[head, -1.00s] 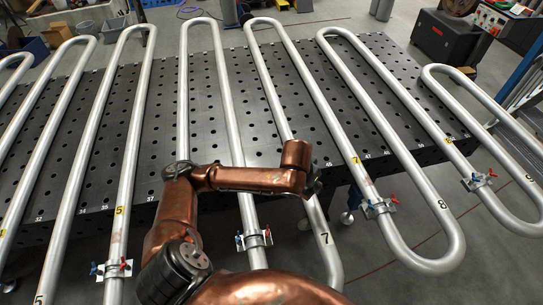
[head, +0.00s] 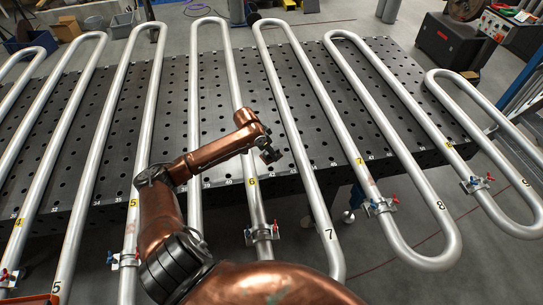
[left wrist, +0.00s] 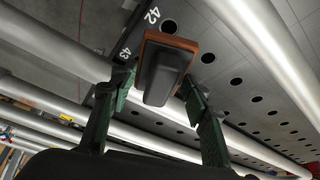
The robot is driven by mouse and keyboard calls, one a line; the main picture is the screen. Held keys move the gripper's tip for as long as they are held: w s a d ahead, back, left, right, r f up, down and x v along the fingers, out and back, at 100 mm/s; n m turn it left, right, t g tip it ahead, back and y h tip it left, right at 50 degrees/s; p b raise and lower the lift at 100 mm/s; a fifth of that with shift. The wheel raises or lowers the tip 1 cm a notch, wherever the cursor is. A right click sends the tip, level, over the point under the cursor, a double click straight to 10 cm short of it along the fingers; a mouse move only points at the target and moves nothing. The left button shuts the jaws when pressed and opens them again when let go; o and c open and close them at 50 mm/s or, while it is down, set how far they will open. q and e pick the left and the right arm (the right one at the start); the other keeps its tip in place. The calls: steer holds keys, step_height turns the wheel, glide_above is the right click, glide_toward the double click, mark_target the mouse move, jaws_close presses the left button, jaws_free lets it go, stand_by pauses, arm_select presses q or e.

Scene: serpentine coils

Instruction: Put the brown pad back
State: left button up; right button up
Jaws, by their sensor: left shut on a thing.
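The brown pad (left wrist: 176,41) shows in the left wrist view as a brown plate with a dark grip block (left wrist: 161,78) on it. My left gripper (left wrist: 157,92), with green fingers, is shut on the dark block, one finger on each side. In the head view my left gripper (head: 268,153) is small and dark at the end of the copper arm, between the tubes near labels 6 and 7, over the table's front part. The pad cannot be made out clearly there. My right gripper is not in view.
Long silver serpentine tubes (head: 295,125) lie across the black perforated table (head: 228,120) and overhang its front edge. Clamps with red and blue handles (head: 262,234) sit on the front tube runs. An orange-edged object (head: 30,299) shows at the bottom left corner.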

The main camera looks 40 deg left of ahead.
arm_select(q)
steer(key=w+a+f, duration=0.1)
steer(key=w+f, duration=0.1)
steer(key=f, duration=0.1)
steer(key=w+a+f, duration=0.1)
steer(key=w+f, duration=0.1)
steer(key=shift+a, duration=0.35)
steer(key=shift+w+f, duration=0.1)
steer(key=shift+f, duration=0.15)
steer(key=f, duration=0.3)
steer(key=shift+w+a, duration=0.2)
steer(key=shift+w, duration=0.05)
steer(key=shift+f, duration=0.4)
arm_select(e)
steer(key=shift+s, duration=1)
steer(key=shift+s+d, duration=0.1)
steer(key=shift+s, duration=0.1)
arm_select(q)
steer(key=o, duration=1.1)
steer(key=shift+f, duration=0.1)
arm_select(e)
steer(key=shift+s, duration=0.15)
